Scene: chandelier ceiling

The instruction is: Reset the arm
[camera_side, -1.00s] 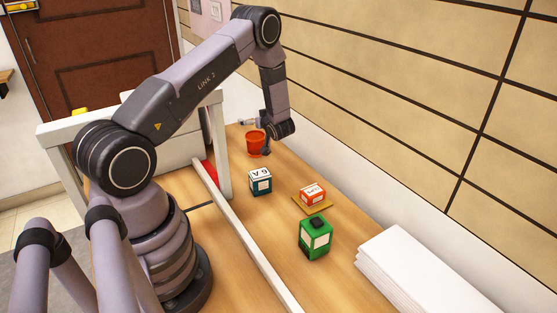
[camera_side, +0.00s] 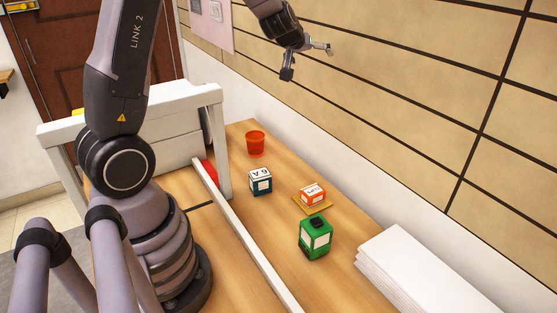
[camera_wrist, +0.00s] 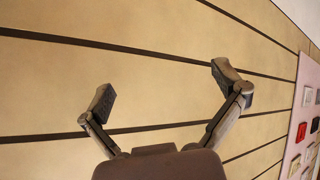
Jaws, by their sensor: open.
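My gripper (camera_side: 308,62) is raised high above the table near the wall at the top of the side view. In the wrist view my gripper (camera_wrist: 160,88) has its two fingers spread wide apart with nothing between them. It faces the tan panelled wall (camera_wrist: 150,65). The upper part of my arm is cut off by the top of the side view.
On the wooden table (camera_side: 230,235) stand a red cup (camera_side: 255,143), a dark teal box (camera_side: 260,181), an orange box (camera_side: 312,193) on a small tan mat (camera_side: 324,207), and a green box (camera_side: 316,238). A white stack (camera_side: 420,275) lies at right. A white frame (camera_side: 225,150) stands beside my arm.

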